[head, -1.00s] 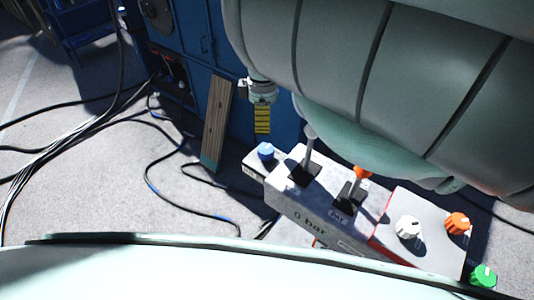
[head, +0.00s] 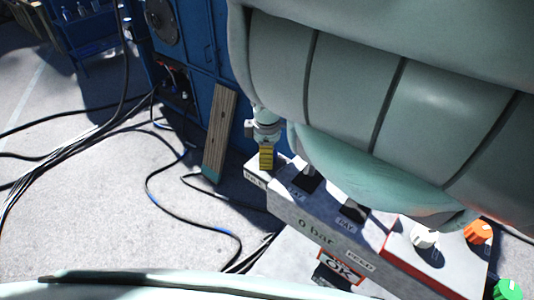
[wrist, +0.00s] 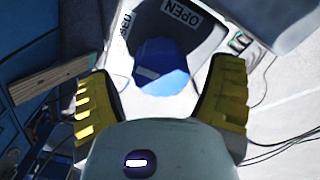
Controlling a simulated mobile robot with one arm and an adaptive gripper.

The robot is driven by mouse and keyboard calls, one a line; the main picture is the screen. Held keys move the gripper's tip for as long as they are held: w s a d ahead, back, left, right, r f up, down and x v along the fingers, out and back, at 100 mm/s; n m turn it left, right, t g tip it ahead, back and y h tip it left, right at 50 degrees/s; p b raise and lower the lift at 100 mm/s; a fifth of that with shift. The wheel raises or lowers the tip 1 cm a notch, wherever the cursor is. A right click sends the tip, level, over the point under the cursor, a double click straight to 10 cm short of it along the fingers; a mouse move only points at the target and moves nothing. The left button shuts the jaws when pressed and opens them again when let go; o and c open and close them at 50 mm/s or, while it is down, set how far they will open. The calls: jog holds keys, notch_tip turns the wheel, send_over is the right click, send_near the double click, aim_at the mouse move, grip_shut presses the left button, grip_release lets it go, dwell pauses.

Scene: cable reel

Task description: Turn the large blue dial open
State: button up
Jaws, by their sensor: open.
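The large blue dial (wrist: 162,66) shows in the wrist view, with a pale mark on its face and a panel labelled OPEN (wrist: 181,13) beyond it. My gripper (wrist: 163,76) is open, with one yellow finger on each side of the dial. Gaps show between the fingers and the dial, and I see no contact. In the head view my gripper (head: 266,157) points down at the left end of the grey control box (head: 300,215). It hides the dial there.
Two black lever bases (head: 307,180) sit beside the gripper, partly covered by my arm. A white knob (head: 424,237), an orange knob (head: 478,232) and a green knob (head: 508,289) are to the right. A wooden plank (head: 219,132) leans on the blue cabinet. Cables (head: 70,145) lie on the floor.

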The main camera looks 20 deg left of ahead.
jog(key=shift+f, duration=0.35)
jog(key=shift+c, duration=0.2)
jog(key=c, duration=1.1)
jog(key=shift+c, duration=0.2)
